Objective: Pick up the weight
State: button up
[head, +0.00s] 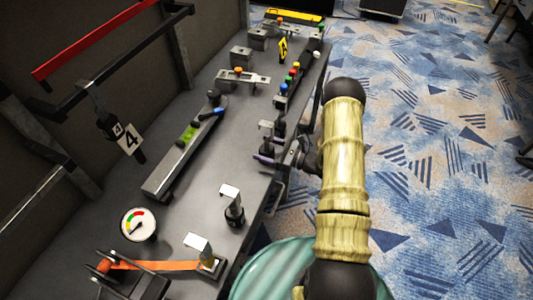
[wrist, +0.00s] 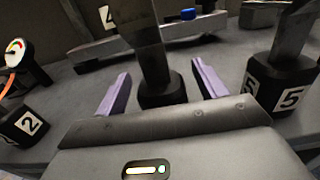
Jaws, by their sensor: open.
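A black weight (wrist: 162,92) with a dark upright post stands on the grey bench between my two fingers in the wrist view. Its post rises out of the top of that view. My gripper (wrist: 162,85) is open, with one purple finger on each side of the weight's base. A gap shows on both sides, so the gripper does not hold it. In the head view my gripper (head: 268,150) reaches in over the bench's right edge, by a post with a pale metal top (head: 267,125).
A black block marked 5 (wrist: 283,85) stands close on the right, and one marked 2 (wrist: 25,125) on the left. Behind is a long grey level bar (head: 180,155). A gauge (head: 137,224) and an orange strap (head: 155,265) lie nearer.

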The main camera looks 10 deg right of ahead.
aim_at(273, 131)
grip_shut()
jog(key=shift+r, duration=0.1)
notch_tip(273, 131, up, 10)
dwell(0.9)
dwell(0.5)
